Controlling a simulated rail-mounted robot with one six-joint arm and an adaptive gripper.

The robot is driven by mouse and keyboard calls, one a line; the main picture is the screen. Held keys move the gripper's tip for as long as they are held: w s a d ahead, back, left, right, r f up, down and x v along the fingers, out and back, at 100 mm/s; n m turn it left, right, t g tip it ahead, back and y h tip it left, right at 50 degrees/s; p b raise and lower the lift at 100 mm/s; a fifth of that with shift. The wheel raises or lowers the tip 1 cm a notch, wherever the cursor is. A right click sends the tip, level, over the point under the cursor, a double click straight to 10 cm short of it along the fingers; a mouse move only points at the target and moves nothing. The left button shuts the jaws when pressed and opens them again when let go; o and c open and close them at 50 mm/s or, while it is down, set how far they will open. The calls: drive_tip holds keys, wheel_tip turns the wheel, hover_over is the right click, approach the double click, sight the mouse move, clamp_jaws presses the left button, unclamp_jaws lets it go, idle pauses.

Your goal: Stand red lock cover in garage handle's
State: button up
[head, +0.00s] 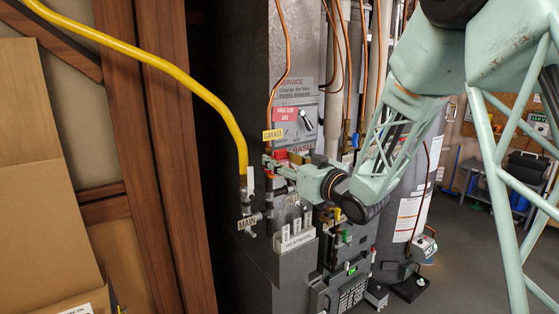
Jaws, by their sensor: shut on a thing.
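My gripper (270,168) is shut at the pipe below the yellow GARAGE tag (273,134), in front of the furnace. A small red piece, which looks like the red lock cover (280,155), shows right at the upper side of the fingers. My gripper seems to hold it, but the fingers hide most of the contact. The garage valve handle is not clearly seen; the gripper and the red piece cover that spot. Whether the cover touches the handle cannot be told.
A yellow hose (170,70) runs down to the pipe left of my gripper. A MAIN tag (248,222) hangs lower. Copper pipes and a grey tank (418,185) stand to the right. Labelled white switches (296,232) sit below. Wooden studs (165,130) border the left.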

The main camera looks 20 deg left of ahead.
drive_tip(key=shift+f+b, duration=1.15)
drive_tip(key=shift+f, duration=0.1)
idle(0.4)
drive_tip(key=shift+b, duration=0.75)
idle(1.9)
idle(1.0)
drive_tip(key=o, duration=0.9)
drive_tip(key=shift+c, duration=0.2)
drive_tip(key=v, duration=1.2)
drive_tip(key=shift+w+d, duration=0.1)
idle(0.3)
